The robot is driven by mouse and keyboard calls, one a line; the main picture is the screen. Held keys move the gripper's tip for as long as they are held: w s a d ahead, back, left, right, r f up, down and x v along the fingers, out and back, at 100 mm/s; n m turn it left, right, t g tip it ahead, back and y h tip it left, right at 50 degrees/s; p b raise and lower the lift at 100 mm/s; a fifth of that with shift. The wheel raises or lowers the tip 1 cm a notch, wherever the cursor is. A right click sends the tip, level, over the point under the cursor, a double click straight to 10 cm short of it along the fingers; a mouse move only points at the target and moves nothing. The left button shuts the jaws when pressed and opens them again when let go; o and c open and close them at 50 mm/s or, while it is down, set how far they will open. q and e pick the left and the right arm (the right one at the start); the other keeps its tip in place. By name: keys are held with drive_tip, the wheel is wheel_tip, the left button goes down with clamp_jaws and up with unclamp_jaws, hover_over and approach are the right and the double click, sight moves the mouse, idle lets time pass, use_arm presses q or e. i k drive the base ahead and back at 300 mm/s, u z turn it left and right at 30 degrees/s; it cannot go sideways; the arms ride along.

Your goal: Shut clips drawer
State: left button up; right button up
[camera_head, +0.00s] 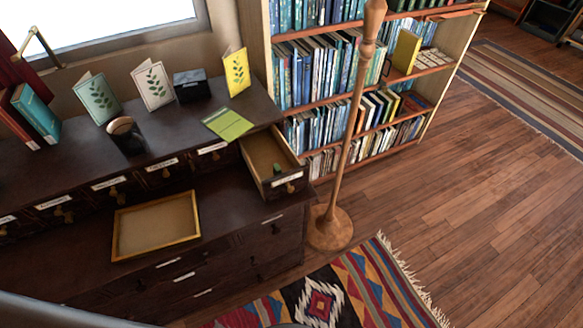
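One small drawer (287,186) stands pulled out at the right end of the row of small drawers in the dark cabinet. A small dark green item (277,169) lies inside near the front; the rest of the drawer's floor looks bare. The other small drawers (163,172) in the row look shut. Neither of my grippers is in view.
A wooden tray (118,236) lies on the cabinet's lower ledge, left of the open drawer. A wooden pole on a round base (330,232) stands just right of the drawer. A bookshelf (424,66) is behind. A patterned rug (352,284) covers the floor in front.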

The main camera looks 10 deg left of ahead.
sight(261, 148)
drive_tip(key=u, duration=0.95)
drive_tip(key=k, duration=0.7)
drive_tip(key=z, duration=0.95)
drive_tip(key=i, duration=0.5)
